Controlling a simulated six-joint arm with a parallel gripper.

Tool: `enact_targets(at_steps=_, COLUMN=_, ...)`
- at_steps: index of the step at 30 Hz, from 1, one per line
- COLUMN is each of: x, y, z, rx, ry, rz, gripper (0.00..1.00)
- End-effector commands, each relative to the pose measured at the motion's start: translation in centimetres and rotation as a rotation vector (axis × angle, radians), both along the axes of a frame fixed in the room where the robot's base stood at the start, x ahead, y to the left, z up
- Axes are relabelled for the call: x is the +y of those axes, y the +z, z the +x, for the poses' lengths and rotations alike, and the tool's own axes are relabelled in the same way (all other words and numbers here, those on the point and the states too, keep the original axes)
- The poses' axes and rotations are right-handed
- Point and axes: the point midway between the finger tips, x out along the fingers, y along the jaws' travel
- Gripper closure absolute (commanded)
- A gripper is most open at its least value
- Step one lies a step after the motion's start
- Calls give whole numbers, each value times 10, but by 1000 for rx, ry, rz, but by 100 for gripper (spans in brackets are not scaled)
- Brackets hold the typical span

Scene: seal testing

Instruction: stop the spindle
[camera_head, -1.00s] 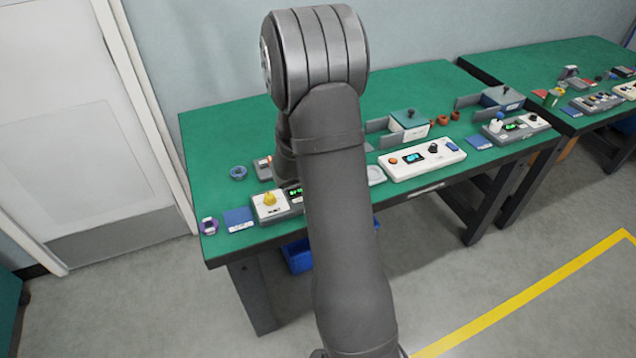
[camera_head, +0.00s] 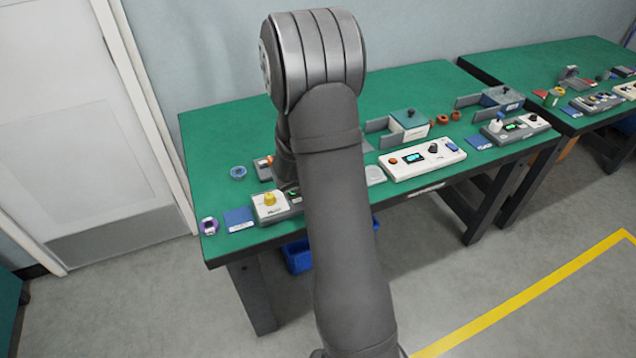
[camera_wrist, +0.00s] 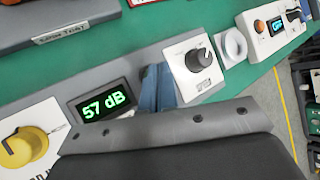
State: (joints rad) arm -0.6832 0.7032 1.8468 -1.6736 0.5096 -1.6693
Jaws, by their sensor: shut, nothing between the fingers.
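A grey control box carries a yellow knob (camera_head: 270,200) on a white panel, which also shows at the left of the wrist view (camera_wrist: 25,148). Its green display (camera_wrist: 103,107) reads "57 dB". A white panel with a black dial (camera_wrist: 198,60) is at its right end. My gripper (camera_wrist: 158,88) appears as shut blue-grey fingers between the display and the dial panel; contact cannot be told. My arm hides it in the head view. A white console (camera_head: 422,160) has an orange button, a lit screen, a black knob and a blue button. I cannot tell which part is the spindle.
The green table (camera_head: 215,135) holds a blue ring (camera_head: 238,173), a blue pad (camera_head: 239,220), a purple-and-white item (camera_head: 208,225) and a lidded grey box (camera_head: 408,124). A pale round piece (camera_wrist: 233,46) lies between the dial panel and the console. The table's back left is bare.

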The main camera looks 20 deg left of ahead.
Motion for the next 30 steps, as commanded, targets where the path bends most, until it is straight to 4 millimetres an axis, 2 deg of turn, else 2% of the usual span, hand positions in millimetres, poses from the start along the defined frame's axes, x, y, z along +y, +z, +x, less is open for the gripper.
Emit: enact_targets(at_steps=30, x=0, y=-7, z=0, rx=0, ry=0, rz=0, gripper=100)
